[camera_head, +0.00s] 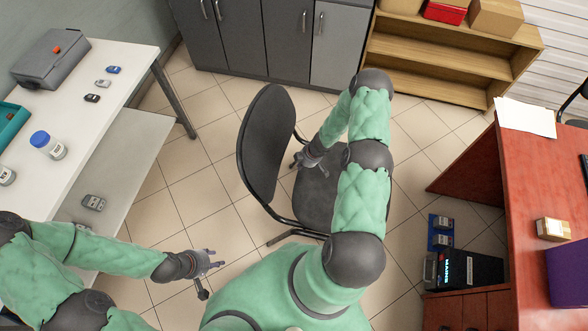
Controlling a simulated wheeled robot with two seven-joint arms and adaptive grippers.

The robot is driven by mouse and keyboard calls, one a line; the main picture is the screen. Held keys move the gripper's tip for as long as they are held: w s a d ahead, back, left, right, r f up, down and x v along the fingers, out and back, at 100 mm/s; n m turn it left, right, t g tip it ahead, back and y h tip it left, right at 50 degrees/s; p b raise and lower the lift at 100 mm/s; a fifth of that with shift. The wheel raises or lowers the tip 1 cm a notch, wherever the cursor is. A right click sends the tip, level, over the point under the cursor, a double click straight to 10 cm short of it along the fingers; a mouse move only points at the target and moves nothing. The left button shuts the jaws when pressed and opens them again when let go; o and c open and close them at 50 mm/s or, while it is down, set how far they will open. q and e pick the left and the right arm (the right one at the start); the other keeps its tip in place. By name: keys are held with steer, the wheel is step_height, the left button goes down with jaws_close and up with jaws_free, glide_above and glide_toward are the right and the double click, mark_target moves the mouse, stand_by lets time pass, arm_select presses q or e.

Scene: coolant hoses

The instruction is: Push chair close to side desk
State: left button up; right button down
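A dark grey chair stands on the tiled floor in the middle, its backrest (262,145) on the left and its seat (312,200) on the right. My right arm covers part of the seat. My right gripper (308,167) is above the seat, close to the backrest; its fingers look spread, and I cannot tell whether it touches the chair. My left gripper (212,279) is open and empty over the floor, left of and below the chair. A white two-level desk (125,75) stands at the left, apart from the chair. A red-brown desk (540,190) stands at the right.
Grey cabinets (270,35) and a wooden shelf (440,60) line the back. A black device (465,270) sits low by the red-brown desk. Bare floor (185,190) lies between the white desk and the chair. Another chair (575,105) shows partly at the right edge.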

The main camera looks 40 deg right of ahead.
arm_select(q)
step_height(320, 180, down, 5)
steer(key=b, duration=0.4)
steer(key=shift+b, duration=0.35)
arm_select(e)
steer(key=x, duration=0.9)
steer(key=shift+a+f, duration=0.2)
steer(key=shift+f, duration=0.1)
arm_select(q)
steer(key=shift+r, duration=0.1)
